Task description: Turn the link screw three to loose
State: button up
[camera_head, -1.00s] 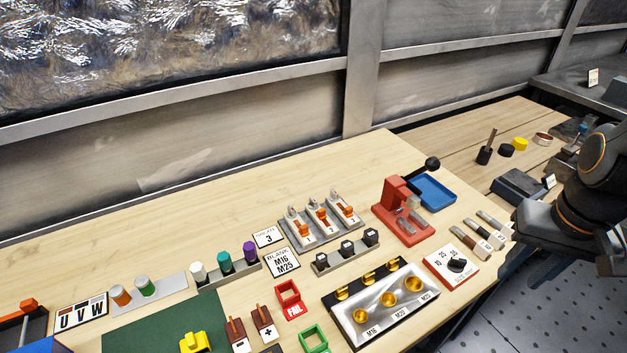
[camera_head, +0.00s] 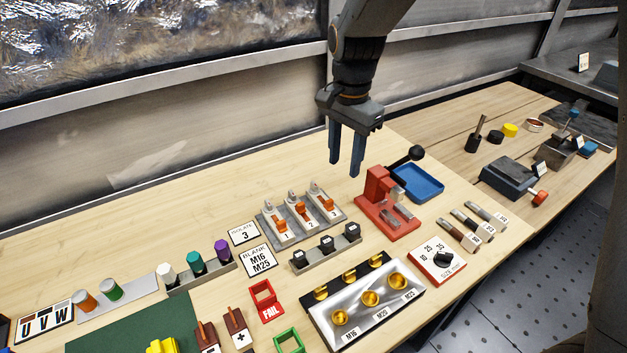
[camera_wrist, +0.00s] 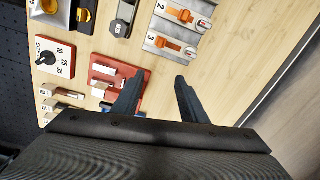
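A grey block (camera_head: 303,226) carries three white units numbered 1, 2 and 3, each with an orange lever. Unit three (camera_head: 327,206) is the rightmost in the head view. A small round screw-like head (camera_head: 315,187) with a red mark sits at its back end. In the wrist view, unit three's orange lever (camera_wrist: 161,43) and its round head (camera_wrist: 190,52) show above the fingers; its setting is too small to read. My gripper (camera_head: 345,167) is open and empty, fingers pointing down, above the table behind and right of the block.
A red press (camera_head: 385,205) with a black-knobbed lever and a blue tray (camera_head: 418,184) stand right of the block. A row of black-topped pieces (camera_head: 326,248) lies in front. A card reading 3 (camera_head: 244,233) lies left. The table behind is clear.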

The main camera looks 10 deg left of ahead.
jog(key=m, duration=0.2)
send_over(314, 183)
jog(key=shift+d+f, duration=0.15)
jog(key=shift+a+f, duration=0.2)
notch_tip(314, 183, down, 7)
jog(key=shift+f+p, duration=0.2)
jog(key=shift+p, duration=0.5)
jog(key=shift+c, duration=0.4)
grip_shut()
